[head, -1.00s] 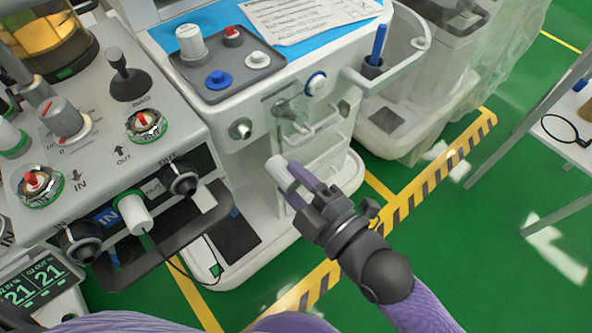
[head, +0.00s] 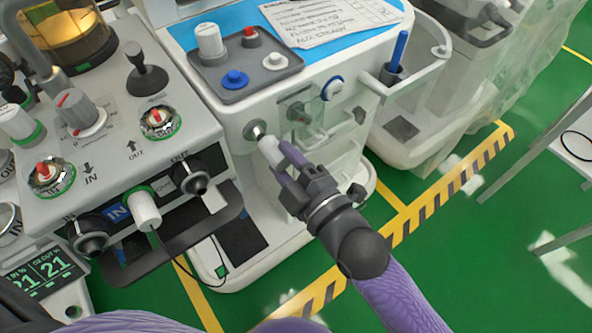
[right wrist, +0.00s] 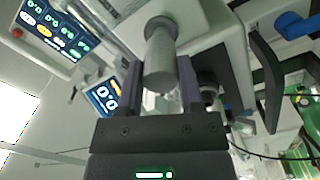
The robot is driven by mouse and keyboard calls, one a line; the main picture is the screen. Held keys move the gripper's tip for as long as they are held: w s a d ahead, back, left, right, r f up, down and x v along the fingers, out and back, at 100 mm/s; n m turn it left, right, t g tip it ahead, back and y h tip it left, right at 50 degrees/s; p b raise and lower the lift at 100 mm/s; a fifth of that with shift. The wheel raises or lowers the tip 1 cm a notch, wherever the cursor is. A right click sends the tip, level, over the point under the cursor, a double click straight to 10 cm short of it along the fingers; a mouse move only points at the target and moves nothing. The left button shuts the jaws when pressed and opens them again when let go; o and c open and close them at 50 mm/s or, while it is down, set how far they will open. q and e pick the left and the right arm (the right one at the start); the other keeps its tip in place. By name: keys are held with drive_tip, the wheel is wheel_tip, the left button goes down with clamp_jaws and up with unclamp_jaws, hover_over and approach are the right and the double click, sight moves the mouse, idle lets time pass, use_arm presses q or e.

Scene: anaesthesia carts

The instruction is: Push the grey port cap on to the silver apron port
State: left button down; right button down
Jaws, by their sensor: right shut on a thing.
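The silver apron port (head: 254,131) is a round metal fitting on the white front face of the cart. My right gripper (head: 278,153) is shut on the grey port cap (head: 268,147), a short pale cylinder. The cap points up and left at the port, its far end right at the port's lower right edge. In the right wrist view the cap (right wrist: 160,62) stands between the two fingers, with the port (right wrist: 158,26) directly beyond it. I cannot tell whether they touch. My left gripper is not in view.
A grey tray (head: 271,74) with white, blue and red caps sits on the cart top. A blue-ringed port (head: 332,87) and a clear fitting are right of the apron port. The anaesthesia machine (head: 115,180) with knobs and a black rail stands at left. Green floor is open at right.

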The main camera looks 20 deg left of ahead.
drive_tip(key=shift+a, duration=0.1)
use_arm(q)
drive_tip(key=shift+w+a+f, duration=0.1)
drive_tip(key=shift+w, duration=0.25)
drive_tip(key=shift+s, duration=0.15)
use_arm(e)
drive_tip(key=shift+r+p, duration=0.1)
drive_tip(key=shift+p, duration=0.2)
use_arm(q)
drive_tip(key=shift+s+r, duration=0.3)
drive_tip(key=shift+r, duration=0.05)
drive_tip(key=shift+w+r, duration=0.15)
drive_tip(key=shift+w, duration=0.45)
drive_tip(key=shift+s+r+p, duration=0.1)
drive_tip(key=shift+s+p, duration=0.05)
drive_tip(key=shift+p, duration=0.15)
